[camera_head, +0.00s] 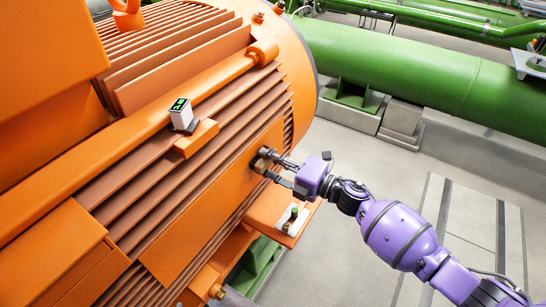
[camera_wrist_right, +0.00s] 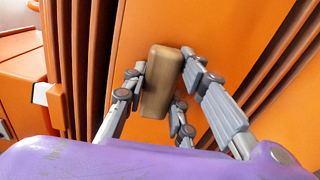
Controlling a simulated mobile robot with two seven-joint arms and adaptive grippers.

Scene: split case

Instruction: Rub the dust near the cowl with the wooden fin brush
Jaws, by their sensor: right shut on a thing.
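My right gripper (camera_head: 276,168) is shut on the wooden fin brush (camera_wrist_right: 163,72), a tan block held between its fingers in the wrist view. The brush is at a flat orange panel (camera_head: 215,205) on the side of the large ribbed motor; I cannot tell whether it touches. Its bristles are hidden. The smooth rounded end of the motor, which looks like the cowl (camera_head: 297,62), is above and to the right of the gripper in the head view. I cannot make out any dust. My left gripper is not in view.
A small sensor box with a green display (camera_head: 181,113) stands on the motor's side. Orange fins (camera_head: 150,175) run along the motor. An orange ledge with bolts (camera_head: 283,214) juts out below the gripper. A green pipe (camera_head: 430,75) lies behind; the grey floor (camera_head: 375,160) is open at right.

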